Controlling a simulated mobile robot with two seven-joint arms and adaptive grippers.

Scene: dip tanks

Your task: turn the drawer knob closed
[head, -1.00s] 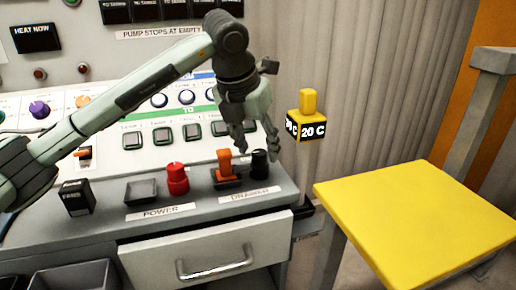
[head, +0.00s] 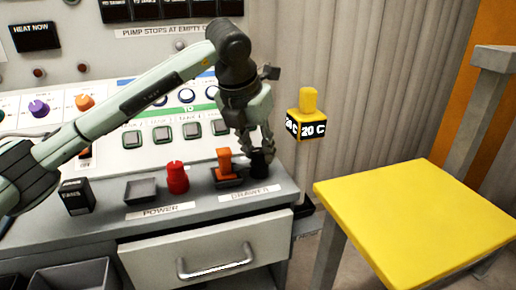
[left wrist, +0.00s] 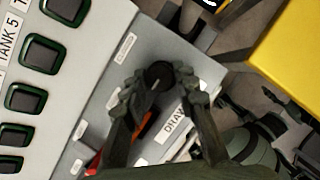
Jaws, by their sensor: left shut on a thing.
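The black drawer knob (head: 258,163) stands at the right end of the console's front ledge, behind the label that reads as DRAWER (head: 249,194). My left gripper (head: 258,150) reaches down onto it from above, its fingers closed on the knob's sides. In the left wrist view the round top of the knob (left wrist: 158,74) shows between the two fingertips (left wrist: 158,88). The drawer (head: 210,250) with its metal handle (head: 215,264) is below the ledge; it looks pulled out a little, though I cannot tell how far.
A yellow-topped table (head: 415,218) is at the right. A yellow-and-black 20 C block (head: 307,118) shows behind.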

